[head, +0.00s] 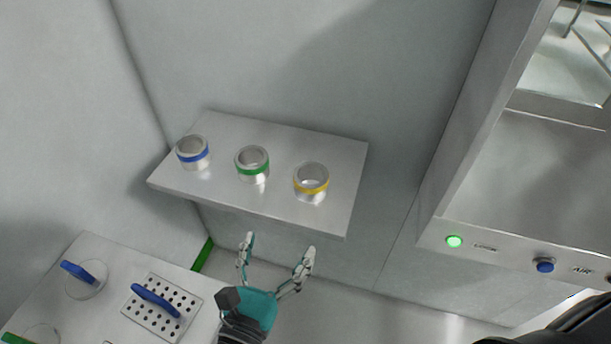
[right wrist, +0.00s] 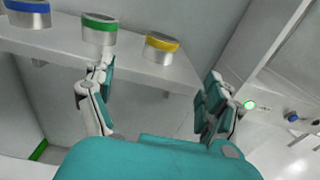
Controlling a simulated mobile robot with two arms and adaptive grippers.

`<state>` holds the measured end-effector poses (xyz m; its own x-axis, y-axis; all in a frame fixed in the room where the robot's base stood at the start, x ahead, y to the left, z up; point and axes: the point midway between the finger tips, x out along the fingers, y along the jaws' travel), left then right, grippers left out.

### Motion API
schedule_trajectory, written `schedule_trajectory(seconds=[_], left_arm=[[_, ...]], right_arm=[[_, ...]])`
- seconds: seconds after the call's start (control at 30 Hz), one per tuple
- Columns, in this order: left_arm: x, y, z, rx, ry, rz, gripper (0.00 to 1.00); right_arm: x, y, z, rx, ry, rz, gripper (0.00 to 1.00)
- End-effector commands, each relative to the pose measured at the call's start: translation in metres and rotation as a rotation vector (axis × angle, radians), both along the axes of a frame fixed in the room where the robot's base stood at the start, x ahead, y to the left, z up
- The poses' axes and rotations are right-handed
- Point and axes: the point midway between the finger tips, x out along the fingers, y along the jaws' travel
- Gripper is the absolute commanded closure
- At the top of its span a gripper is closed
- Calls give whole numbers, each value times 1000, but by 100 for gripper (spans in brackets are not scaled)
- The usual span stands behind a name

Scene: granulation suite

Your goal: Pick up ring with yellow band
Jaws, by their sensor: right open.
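The ring with the yellow band (head: 311,184) is a short silver cylinder standing upright at the right end of a grey wall shelf (head: 275,210). It also shows in the right wrist view (right wrist: 161,48), beyond the fingers and between them. My right gripper (head: 278,245) is open and empty, in front of the shelf's front edge and apart from the ring. In the right wrist view its two teal and white fingers (right wrist: 155,93) are spread wide below the shelf edge. My left gripper is not in view.
A ring with a green band (head: 252,164) and a ring with a blue band (head: 193,153) stand to the left on the same shelf. A bench (head: 105,262) with blue-handled parts is at lower left. A metal cabinet with a lit green button (head: 454,241) is at right.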

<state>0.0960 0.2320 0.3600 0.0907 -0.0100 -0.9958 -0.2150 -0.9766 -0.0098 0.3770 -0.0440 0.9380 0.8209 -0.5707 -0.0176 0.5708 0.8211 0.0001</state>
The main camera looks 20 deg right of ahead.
Motion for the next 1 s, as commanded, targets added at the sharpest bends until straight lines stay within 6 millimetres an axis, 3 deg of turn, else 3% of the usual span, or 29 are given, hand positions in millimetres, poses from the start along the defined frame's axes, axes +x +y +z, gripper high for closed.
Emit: schedule_trajectory(seconds=[0.13, 0.43, 0.6, 0.8, 1.0], left_arm=[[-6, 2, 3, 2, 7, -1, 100], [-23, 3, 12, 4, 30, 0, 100], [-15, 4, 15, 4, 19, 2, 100], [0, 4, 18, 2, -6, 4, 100], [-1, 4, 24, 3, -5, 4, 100]], right_arm=[[12, -14, 10, -17, -11, -18, 13], [67, -52, 9, -17, -10, -16, 13], [89, -67, 8, -15, -9, -14, 13], [99, -74, 6, -14, -7, -14, 13], [126, -86, 5, -16, -9, -15, 13]])
